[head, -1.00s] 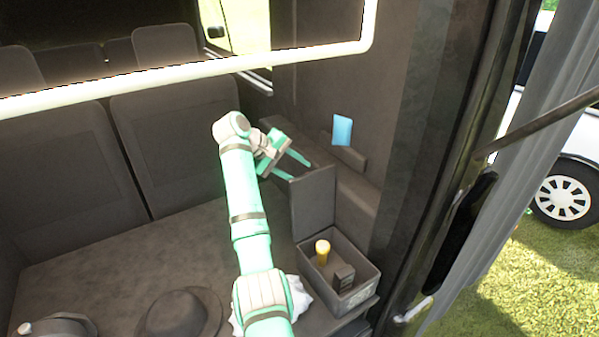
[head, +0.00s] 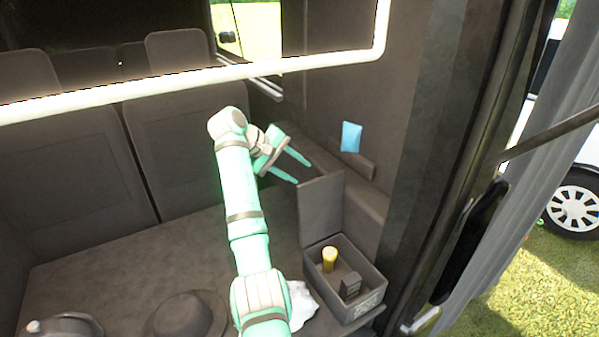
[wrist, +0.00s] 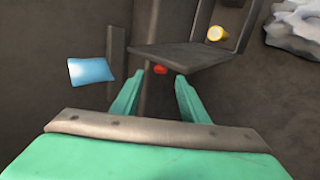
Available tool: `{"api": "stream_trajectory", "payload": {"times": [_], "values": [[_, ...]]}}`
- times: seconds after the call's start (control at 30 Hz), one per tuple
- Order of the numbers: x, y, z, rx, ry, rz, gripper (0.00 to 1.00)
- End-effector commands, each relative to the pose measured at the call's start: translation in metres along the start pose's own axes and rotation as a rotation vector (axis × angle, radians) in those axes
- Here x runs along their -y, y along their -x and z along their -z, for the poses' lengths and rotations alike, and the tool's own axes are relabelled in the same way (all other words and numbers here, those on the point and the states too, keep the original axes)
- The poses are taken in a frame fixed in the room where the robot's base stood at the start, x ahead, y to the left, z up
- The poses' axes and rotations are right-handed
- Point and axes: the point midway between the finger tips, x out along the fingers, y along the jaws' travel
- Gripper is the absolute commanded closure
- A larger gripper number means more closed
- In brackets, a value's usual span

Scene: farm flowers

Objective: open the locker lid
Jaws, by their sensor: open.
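The locker is a dark grey box (head: 372,277) at the lower right of the head view. Its lid (head: 321,207) stands upright at the box's far edge, so the box is open. A yellow cylinder (head: 329,259) and a small dark block (head: 350,286) are inside. My gripper (head: 302,171) is open and empty, beyond the lid and apart from it in the head view. In the wrist view the open fingers (wrist: 155,97) point toward the lid (wrist: 182,56). A small red spot (wrist: 160,70) shows near the lid's edge, between the fingertips. The yellow cylinder's end (wrist: 216,33) shows past the lid.
A blue card (head: 351,137) is at the side wall, and it also shows in the wrist view (wrist: 90,71). White crumpled cloth (head: 302,303) lies beside the box. A dark hat (head: 187,318) is at the front. A pale bar (head: 190,78) crosses above my arm.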

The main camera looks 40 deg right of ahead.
Motion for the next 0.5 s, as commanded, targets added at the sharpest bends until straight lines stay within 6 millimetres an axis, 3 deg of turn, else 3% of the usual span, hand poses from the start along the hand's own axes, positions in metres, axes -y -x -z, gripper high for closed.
{"api": "stream_trajectory", "payload": {"times": [0.5], "values": [[-0.001,0.032,0.001,-0.002,-0.001,-0.001,0.60]]}}
